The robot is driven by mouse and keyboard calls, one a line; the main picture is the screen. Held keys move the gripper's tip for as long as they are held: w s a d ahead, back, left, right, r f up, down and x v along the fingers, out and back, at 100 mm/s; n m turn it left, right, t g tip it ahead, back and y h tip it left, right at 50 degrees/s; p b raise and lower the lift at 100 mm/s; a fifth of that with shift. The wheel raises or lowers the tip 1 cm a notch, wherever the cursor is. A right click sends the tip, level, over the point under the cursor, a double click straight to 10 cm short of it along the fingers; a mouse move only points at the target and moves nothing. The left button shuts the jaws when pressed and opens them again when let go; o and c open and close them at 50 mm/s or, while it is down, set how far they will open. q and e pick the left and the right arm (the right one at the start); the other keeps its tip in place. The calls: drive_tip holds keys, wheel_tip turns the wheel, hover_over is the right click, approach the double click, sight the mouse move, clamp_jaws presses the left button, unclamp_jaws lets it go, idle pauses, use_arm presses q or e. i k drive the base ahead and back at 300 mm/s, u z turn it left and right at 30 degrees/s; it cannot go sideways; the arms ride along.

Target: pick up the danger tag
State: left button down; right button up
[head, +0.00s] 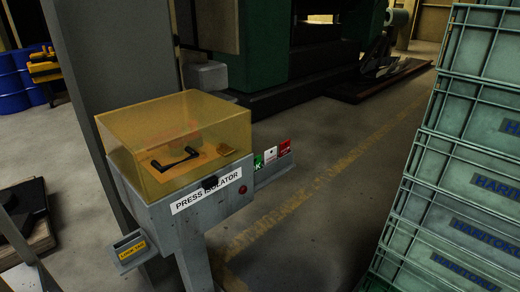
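The press isolator (206,192) is a grey box on a post with a clear amber cover (172,125). A black handle shows under the cover. A small rack (272,175) sticks out from its right side and carries three upright tags. One tag is green (258,161), one is mostly white (271,154), and one is red and white (284,148). The red and white tag looks like the danger tag, but its print is too small to read. Neither of my grippers is in view.
Stacked grey-green crates (460,170) fill the right side. A small open-topped box with a yellow label (131,250) hangs at the isolator's lower left. A grey column (110,60) stands behind it. The floor between the isolator and crates is clear.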

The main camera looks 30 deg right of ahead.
sight(271, 155)
drive_tip(key=z, duration=2)
drive_tip(key=i, duration=0.8)
drive_tip(key=u, duration=0.9)
